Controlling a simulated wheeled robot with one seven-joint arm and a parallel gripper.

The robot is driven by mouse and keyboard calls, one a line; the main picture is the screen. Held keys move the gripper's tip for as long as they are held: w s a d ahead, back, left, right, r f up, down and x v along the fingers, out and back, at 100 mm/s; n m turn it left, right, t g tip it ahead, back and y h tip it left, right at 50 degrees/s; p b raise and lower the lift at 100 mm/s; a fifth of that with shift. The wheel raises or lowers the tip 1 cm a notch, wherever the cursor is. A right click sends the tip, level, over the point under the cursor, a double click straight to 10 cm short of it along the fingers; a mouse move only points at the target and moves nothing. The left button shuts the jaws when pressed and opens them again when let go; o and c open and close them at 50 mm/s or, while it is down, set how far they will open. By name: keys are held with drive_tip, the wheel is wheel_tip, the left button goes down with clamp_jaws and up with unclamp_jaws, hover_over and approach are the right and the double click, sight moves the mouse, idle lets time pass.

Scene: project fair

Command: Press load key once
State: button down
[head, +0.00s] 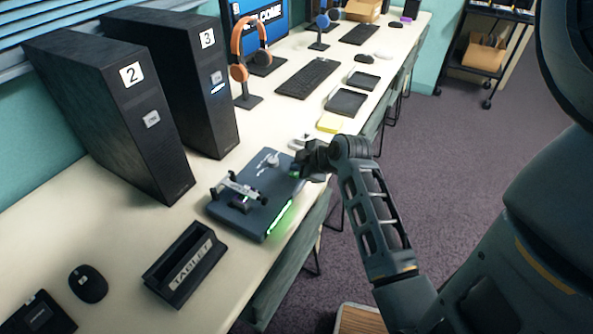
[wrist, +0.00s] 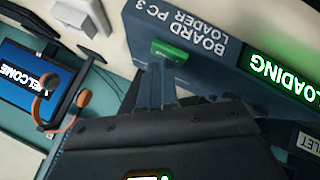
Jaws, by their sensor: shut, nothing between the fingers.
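The board loader (head: 262,212) is a dark blue-grey box on the white table in the head view. In the wrist view the loader (wrist: 217,70) is lettered "BOARD PC 3 LOADER", and its front strip (wrist: 290,75) glows green with "LOADING". A green key (wrist: 172,52) sits on it near the lettering; a green spot also shows at the loader's right end in the head view. My gripper (head: 302,168) is at that end. In the wrist view its fingers (wrist: 156,76) are together, tips right beside the key; I cannot tell whether they touch it.
Black towers 2 (head: 110,115) and 3 (head: 187,85) stand behind the loader. A tablet holder (head: 185,265) and a mouse (head: 88,284) lie to its left. A yellow pad (head: 331,122), trays and a keyboard (head: 308,78) are farther along. The table's front edge is close to my arm.

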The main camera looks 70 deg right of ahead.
drive_tip(key=shift+r+p, duration=0.4)
drive_tip(key=shift+r, duration=0.25)
wheel_tip(320, 180, up, 5)
drive_tip(key=p, duration=0.4)
drive_tip(key=shift+a, duration=0.1)
idle(0.8)
